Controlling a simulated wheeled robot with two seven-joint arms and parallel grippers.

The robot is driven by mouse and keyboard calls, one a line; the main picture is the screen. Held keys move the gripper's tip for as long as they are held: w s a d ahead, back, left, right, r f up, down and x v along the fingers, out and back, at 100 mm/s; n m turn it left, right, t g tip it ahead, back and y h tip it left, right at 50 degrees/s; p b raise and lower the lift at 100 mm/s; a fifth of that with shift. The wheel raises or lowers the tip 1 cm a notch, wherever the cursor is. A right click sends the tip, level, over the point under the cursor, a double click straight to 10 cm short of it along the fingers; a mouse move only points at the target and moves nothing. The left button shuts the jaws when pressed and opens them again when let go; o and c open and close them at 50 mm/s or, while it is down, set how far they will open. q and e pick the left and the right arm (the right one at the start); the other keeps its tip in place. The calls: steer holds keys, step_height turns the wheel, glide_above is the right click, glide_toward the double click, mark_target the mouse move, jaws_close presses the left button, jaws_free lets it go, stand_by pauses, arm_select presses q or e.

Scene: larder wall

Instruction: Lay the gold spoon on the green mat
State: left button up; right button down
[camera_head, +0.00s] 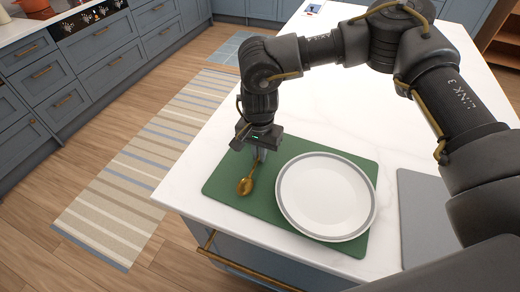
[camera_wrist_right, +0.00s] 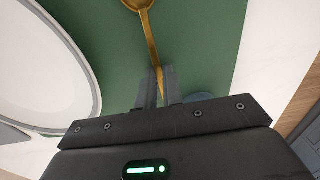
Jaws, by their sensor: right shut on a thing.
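The gold spoon (camera_head: 246,184) is at the left part of the green mat (camera_head: 225,178), left of the plate. My right gripper (camera_head: 261,154) is shut on its handle, with the bowl pointing toward the front of the mat. In the right wrist view the spoon's handle (camera_wrist_right: 150,38) runs between the fingers (camera_wrist_right: 159,88), and the green mat (camera_wrist_right: 200,45) lies beneath it. I cannot tell whether the spoon touches the mat. My left gripper is not in view.
A white plate with a grey rim (camera_head: 325,195) sits on the mat, close to the right of the spoon. A grey board (camera_head: 420,210) lies farther right on the white counter (camera_head: 215,135). The counter's left edge is near the mat.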

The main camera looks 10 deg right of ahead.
steer(key=shift+s, duration=0.1)
steer(key=shift+f, duration=0.25)
steer(key=c, duration=1.5)
jaws_free()
steer(key=shift+r, duration=0.1)
steer(key=shift+c, duration=0.2)
steer(key=shift+r, duration=0.2)
step_height(320, 180, up, 12)
steer(key=b, duration=0.2)
